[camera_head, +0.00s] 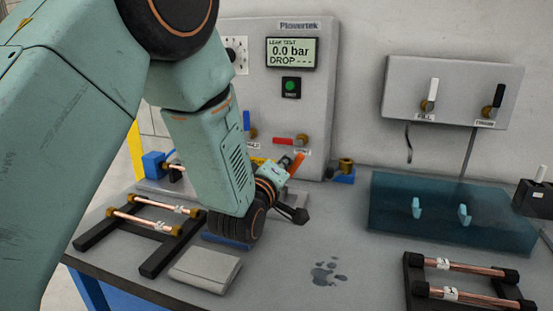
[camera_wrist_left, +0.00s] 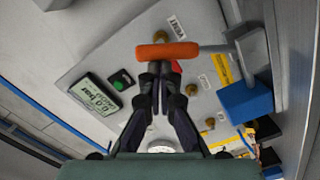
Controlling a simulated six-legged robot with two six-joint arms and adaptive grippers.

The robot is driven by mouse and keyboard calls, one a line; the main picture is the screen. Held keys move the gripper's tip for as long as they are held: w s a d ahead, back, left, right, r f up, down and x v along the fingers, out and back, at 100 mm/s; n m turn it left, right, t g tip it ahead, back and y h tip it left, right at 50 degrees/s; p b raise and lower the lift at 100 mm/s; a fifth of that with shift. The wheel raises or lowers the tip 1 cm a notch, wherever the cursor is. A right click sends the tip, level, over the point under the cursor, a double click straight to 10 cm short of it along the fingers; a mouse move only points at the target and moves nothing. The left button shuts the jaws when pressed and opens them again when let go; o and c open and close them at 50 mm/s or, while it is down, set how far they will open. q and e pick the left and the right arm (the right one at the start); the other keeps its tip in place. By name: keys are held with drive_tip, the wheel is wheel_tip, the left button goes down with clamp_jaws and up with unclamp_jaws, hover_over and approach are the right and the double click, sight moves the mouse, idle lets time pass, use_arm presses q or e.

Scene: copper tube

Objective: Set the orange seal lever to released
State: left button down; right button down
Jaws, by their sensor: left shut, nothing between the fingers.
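The orange seal lever (camera_head: 297,164) shows in the head view just beyond my left wrist, its handle slanting up to the right. In the left wrist view, the orange handle (camera_wrist_left: 167,51) lies crosswise on a grey rod that runs right to a grey clamp and blue block (camera_wrist_left: 246,102). My left gripper (camera_wrist_left: 160,70) is shut and empty, its dark fingertips right at the handle's near side. I cannot tell whether they touch it. My right gripper is out of view.
The test panel (camera_head: 285,60) with a display reading 0.0 bar stands behind. A red valve handle (camera_head: 283,141) is close to the lever. A tube rack (camera_head: 150,262) and grey cloth (camera_head: 205,268) lie in front. A teal tray (camera_head: 400,235) is at right.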

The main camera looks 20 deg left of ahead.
use_arm(q)
drive_tip(key=shift+w+d+f+m, duration=0.1)
drive_tip(key=shift+d+f+m, duration=0.2)
drive_tip(key=shift+d, duration=0.55)
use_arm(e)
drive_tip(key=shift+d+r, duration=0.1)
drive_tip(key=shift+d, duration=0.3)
use_arm(q)
drive_tip(key=shift+f, duration=0.1)
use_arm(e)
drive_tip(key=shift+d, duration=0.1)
use_arm(q)
drive_tip(key=shift+s, duration=0.2)
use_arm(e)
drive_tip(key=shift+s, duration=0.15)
